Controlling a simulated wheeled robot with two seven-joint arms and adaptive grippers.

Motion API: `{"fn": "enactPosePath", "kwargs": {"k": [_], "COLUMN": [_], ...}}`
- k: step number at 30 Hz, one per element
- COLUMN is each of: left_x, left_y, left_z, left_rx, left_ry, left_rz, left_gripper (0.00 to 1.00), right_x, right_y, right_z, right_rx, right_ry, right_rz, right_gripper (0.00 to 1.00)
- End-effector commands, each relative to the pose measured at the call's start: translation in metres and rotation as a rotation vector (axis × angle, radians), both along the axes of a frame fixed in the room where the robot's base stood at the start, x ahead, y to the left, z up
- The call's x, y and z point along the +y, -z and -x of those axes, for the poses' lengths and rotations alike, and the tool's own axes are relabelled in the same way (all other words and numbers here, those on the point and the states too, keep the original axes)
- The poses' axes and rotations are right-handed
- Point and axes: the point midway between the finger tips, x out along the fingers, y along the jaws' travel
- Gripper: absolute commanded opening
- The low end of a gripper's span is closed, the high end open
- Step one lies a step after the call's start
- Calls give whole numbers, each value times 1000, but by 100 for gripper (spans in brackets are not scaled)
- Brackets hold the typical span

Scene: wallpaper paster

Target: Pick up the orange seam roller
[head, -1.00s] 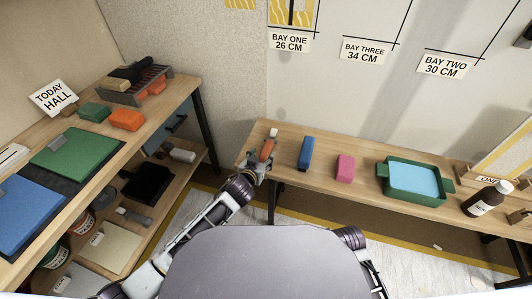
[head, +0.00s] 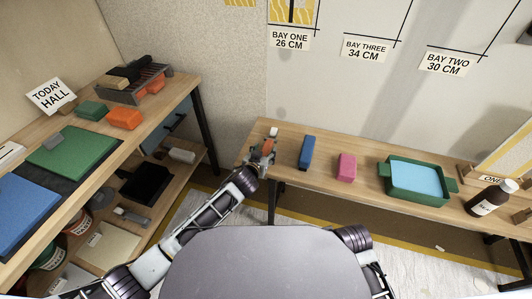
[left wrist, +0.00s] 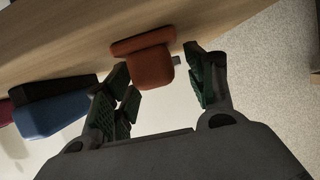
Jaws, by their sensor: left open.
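The orange seam roller (head: 267,146) is at the left end of the right-hand bench, with a small white part (head: 273,132) at its far end. In the left wrist view the orange roller (left wrist: 147,63) has a wide end and a narrower block, and lies at the mouth of the jaws. My left gripper (head: 262,158) is open, with its fingers (left wrist: 163,90) on either side of the roller's near part. Whether the fingers touch it cannot be told. My right gripper is not in view.
A blue block (head: 305,152) and a pink block (head: 346,167) stand to the right of the roller. Further right are a green tray (head: 450,185) with blue inside and a brown bottle (head: 490,197). The left bench (head: 88,152) holds sheets and more blocks.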

Motion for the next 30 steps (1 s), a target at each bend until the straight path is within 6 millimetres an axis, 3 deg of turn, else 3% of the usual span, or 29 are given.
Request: {"fn": "enactPosePath", "kwargs": {"k": [20, 30], "left_x": [-2, -2], "left_y": [3, 3], "left_z": [-7, -7], "left_rx": [0, 0], "left_ry": [0, 0], "left_rz": [0, 0], "left_gripper": [55, 12], "right_x": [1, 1], "right_y": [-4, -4], "right_z": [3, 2], "right_rx": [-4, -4], "right_ry": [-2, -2], "right_rz": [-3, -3], "right_gripper": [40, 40]}}
